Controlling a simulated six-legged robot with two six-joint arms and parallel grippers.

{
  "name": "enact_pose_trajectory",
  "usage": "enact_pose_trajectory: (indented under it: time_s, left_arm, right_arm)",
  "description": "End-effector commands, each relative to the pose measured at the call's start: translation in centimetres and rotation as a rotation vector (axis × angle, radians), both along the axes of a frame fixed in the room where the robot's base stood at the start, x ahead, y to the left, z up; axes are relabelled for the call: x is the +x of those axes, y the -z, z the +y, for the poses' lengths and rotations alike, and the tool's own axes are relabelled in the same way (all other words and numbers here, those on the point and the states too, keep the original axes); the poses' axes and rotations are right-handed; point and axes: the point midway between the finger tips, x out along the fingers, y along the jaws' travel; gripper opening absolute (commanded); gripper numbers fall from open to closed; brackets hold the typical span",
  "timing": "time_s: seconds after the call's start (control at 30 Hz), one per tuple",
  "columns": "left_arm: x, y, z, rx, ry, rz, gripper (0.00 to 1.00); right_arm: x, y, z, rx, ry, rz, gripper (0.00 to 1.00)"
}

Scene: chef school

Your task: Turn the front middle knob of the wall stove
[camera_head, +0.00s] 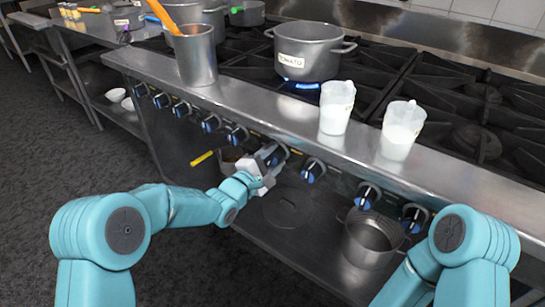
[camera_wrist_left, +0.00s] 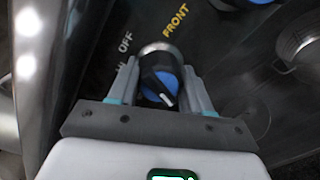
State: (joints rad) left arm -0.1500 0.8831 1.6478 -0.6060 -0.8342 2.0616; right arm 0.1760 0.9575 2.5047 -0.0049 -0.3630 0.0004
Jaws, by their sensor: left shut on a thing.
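The wall stove (camera_head: 225,105) runs across the head view with a row of black and blue knobs on its front. My left gripper (camera_head: 272,160) is at a knob (camera_head: 280,152) near the middle of that row. In the left wrist view the fingers of my left gripper (camera_wrist_left: 158,92) are shut on the knob (camera_wrist_left: 162,76), one finger on each side. The knob's white pointer line faces down and slightly right in that view. Yellow "FRONT" and white "OFF" lettering shows on the panel beside it. My right gripper is out of view; only part of that arm shows.
A pot labelled "TOMATO" (camera_head: 306,55) sits over a blue flame. Two measuring cups of white contents (camera_head: 336,110) (camera_head: 401,128) and a steel utensil holder (camera_head: 196,60) stand on the front ledge. A steel pot (camera_head: 368,240) and a round lid (camera_head: 288,209) are on the shelf below.

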Motion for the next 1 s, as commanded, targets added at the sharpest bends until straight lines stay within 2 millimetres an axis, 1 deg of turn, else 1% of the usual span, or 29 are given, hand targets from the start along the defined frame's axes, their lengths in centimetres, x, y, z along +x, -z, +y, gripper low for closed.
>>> enact_pose_trajectory:
  time_s: [0.03,0.27,0.3,0.37,0.63,0.77,0.87,0.97,1.0]
  left_arm:
    - [-0.4,0.4,-0.7,0.006,0.017,0.005,0.18]
    - [-0.4,0.3,-0.7,0.006,0.016,0.004,0.18]
    - [-0.4,0.3,-0.7,0.006,0.016,0.004,0.55]
    - [-0.4,0.3,-0.6,0.006,0.016,0.004,0.74]
    - [-0.2,0.1,-0.3,0.003,0.008,0.0,0.74]
    - [-0.7,0.0,0.3,0.002,0.006,-0.001,0.74]
    - [-2.0,-0.1,1.2,0.003,0.005,0.0,0.74]
    - [-3.9,-0.1,2.7,0.003,0.005,0.002,0.74]
    - [-4.9,-0.1,3.4,0.002,0.004,0.001,0.74]
  right_arm:
    - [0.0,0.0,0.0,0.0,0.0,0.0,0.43]
    - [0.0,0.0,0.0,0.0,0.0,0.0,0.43]
    - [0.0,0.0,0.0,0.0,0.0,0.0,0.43]
    - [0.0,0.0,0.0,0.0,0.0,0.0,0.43]
    - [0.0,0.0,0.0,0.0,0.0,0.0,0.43]
    - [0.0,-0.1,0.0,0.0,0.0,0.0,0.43]
    - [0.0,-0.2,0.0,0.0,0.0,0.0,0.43]
    - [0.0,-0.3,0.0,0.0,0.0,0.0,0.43]
    - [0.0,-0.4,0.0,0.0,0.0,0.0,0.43]
